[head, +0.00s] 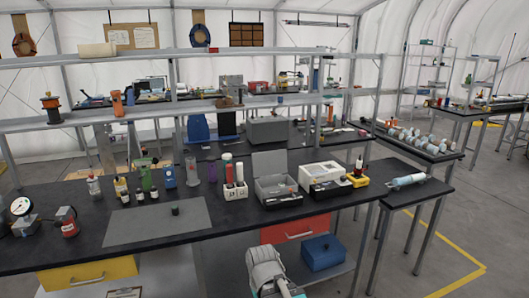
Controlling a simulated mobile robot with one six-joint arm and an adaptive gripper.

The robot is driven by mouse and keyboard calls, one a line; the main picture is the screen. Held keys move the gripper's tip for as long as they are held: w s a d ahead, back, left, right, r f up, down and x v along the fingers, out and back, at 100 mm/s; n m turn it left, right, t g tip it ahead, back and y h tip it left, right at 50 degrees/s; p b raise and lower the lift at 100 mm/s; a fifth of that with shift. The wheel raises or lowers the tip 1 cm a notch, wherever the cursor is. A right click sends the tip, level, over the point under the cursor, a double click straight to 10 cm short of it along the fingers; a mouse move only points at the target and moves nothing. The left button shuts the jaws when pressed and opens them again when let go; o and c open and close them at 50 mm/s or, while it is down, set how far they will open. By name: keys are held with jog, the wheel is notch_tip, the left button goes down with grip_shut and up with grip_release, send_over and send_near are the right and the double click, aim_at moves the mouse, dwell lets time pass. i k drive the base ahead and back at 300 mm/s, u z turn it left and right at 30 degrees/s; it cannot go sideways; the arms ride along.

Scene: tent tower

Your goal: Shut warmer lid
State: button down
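On the black bench stands a grey box (278,190) with its flat grey lid (270,163) raised upright at the back; it looks like the warmer with its lid open. The inside of the box shows only in part and its contents are too small to make out. A pale part of my own arm shows at the bottom centre, in front of the bench and below its top. My gripper's fingers are not visible, and nothing is seen touching the box or the lid.
A white instrument (322,177) stands close right of the box, with a yellow item (357,180) beyond. A white rack with tubes (235,191) stands left. A blue box (321,252) sits on the lower shelf.

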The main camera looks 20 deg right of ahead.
aim_at(273, 163)
jog(key=z, duration=0.15)
jog(key=i, duration=1.15)
jog(key=u, duration=0.15)
